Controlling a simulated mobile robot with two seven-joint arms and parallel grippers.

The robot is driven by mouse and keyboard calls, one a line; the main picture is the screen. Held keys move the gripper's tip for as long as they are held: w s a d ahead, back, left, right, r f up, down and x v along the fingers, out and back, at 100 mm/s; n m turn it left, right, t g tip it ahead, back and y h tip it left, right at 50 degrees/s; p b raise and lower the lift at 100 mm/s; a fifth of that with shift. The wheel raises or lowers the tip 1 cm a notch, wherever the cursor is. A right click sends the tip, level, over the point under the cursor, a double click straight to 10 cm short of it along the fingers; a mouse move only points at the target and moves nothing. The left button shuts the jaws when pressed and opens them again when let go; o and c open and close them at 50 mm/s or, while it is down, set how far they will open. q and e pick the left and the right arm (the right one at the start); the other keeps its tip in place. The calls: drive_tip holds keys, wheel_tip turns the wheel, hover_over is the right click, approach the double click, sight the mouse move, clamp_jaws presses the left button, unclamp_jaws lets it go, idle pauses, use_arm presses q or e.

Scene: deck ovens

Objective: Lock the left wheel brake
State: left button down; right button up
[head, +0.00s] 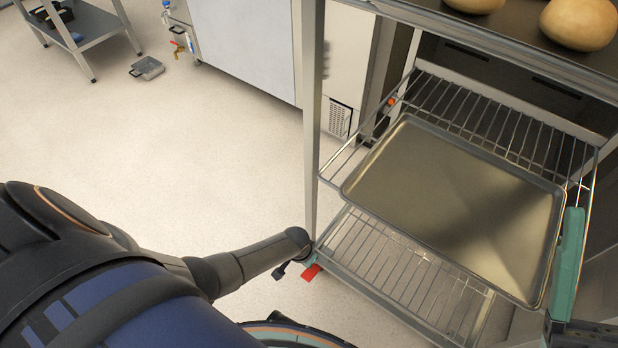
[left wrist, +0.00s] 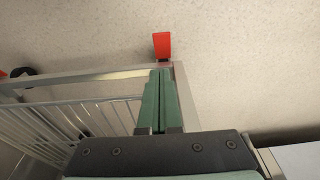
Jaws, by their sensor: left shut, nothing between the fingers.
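A red brake pedal (head: 311,272) shows low at the rack's near-left corner in the head view. In the left wrist view, a red pedal (left wrist: 162,46) sticks out past the frame's corner, just beyond the fingertips of my left gripper (left wrist: 160,72). Those green fingers are shut and empty, above the frame corner. Whether they touch the pedal cannot be told. In the head view my left arm reaches that corner and its fingers are hidden. My right gripper (head: 568,265) shows a teal finger beside the rack's right side; its jaw opening is unclear.
The wire rack (head: 362,250) holds an empty baking tray (head: 440,195), with bread loaves (head: 578,22) on top. A second red piece (left wrist: 3,73) and a black caster (left wrist: 22,73) show at the left wrist view's left edge.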

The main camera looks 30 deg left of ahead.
use_arm(q)
drive_tip(key=b, duration=1)
hover_over(308, 277)
drive_tip(key=f, duration=1)
drive_tip(key=shift+w+f, duration=0.3)
drive_tip(key=shift+f, duration=0.1)
drive_tip(key=shift+s+f+b, duration=0.2)
drive_tip(key=shift+f+b, duration=0.05)
drive_tip(key=shift+f, duration=0.3)
drive_tip(key=shift+s+f+b, duration=0.2)
drive_tip(key=shift+f+b, duration=0.05)
drive_tip(key=shift+f, duration=0.25)
drive_tip(key=shift+s+f+b, duration=0.2)
drive_tip(key=shift+f+b, duration=0.1)
drive_tip(key=shift+f, duration=0.1)
use_arm(e)
wheel_tip(308, 277, down, 13)
drive_tip(key=a, duration=0.1)
drive_tip(key=shift+w+a+r+m+g, duration=0.2)
drive_tip(key=shift+w+m+g, duration=0.1)
drive_tip(key=shift+m+g, duration=0.1)
drive_tip(key=shift+d+r, duration=0.1)
drive_tip(key=shift+r, duration=0.05)
